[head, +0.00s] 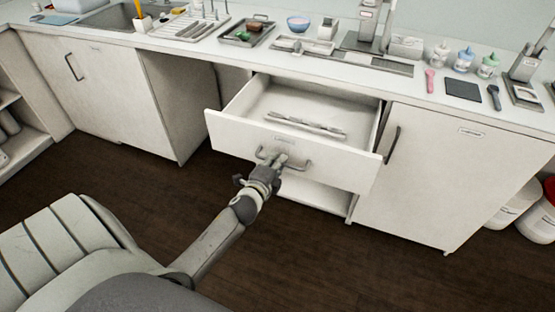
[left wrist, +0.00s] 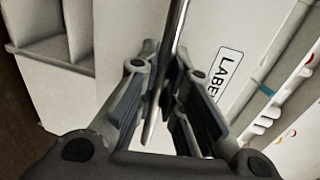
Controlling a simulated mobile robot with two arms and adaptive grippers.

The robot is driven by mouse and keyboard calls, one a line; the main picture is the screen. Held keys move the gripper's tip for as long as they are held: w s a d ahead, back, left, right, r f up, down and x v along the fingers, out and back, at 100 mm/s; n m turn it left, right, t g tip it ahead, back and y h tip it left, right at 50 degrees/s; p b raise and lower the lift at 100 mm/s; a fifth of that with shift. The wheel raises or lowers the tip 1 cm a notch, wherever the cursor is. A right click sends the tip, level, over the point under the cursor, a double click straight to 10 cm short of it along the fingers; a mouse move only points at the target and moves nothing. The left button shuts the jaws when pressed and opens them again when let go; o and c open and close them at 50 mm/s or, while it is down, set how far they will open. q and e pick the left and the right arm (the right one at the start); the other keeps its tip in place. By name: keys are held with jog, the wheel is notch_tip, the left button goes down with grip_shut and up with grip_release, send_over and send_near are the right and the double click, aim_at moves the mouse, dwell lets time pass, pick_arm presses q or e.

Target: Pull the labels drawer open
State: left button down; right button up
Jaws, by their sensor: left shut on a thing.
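The labels drawer (head: 345,163) is a white drawer pulled well out from under the counter, with its inside showing from above. Some thin pale strips or rolls (head: 306,127) lie inside it. Its grey bar handle (head: 303,166) is on the front panel below a small label plate. My left gripper (head: 276,161) is at the handle and shut on it. In the left wrist view the handle bar (left wrist: 168,75) runs between the fingers, and a plate reading "LABE" (left wrist: 228,72) shows beside it. The right gripper is not in view.
The counter (head: 400,83) above holds a sink, trays, a blue bowl (head: 298,24), bottles and tools. Closed cabinets (head: 440,180) stand on both sides. White buckets (head: 515,200) stand at the far right. The dark floor (head: 330,255) in front is clear.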

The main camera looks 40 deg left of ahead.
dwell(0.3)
pick_arm(q)
jog(key=c, duration=1.5)
grip_release()
jog(key=shift+c, duration=0.2)
jog(key=shift+s, duration=0.1)
jog(key=v, duration=1.2)
jog(key=s+d+f+n+g+h, duration=0.15)
jog(key=s+f, duration=0.25)
jog(key=f, duration=0.6)
jog(key=s+d+f+n+g, duration=0.3)
jog(key=f, duration=0.7)
jog(key=s+d+f+n+g+h, duration=0.1)
jog(key=s+d+f+n+g, duration=0.2)
jog(key=f, duration=0.7)
jog(key=s+d+f+n+g, duration=0.1)
jog(key=s+f+g, duration=0.1)
jog(key=s+f, duration=0.3)
jog(key=s+d+f+n+g, duration=0.1)
jog(key=s+f, duration=0.5)
jog(key=s, duration=0.6)
jog(key=s+d+f+n+g+h, duration=0.1)
jog(key=s+f+n+g, duration=0.2)
jog(key=s, duration=0.6)
notch_tip(320, 180, down, 2)
jog(key=shift+d+f+g, duration=0.2)
jog(key=shift+d+g, duration=0.15)
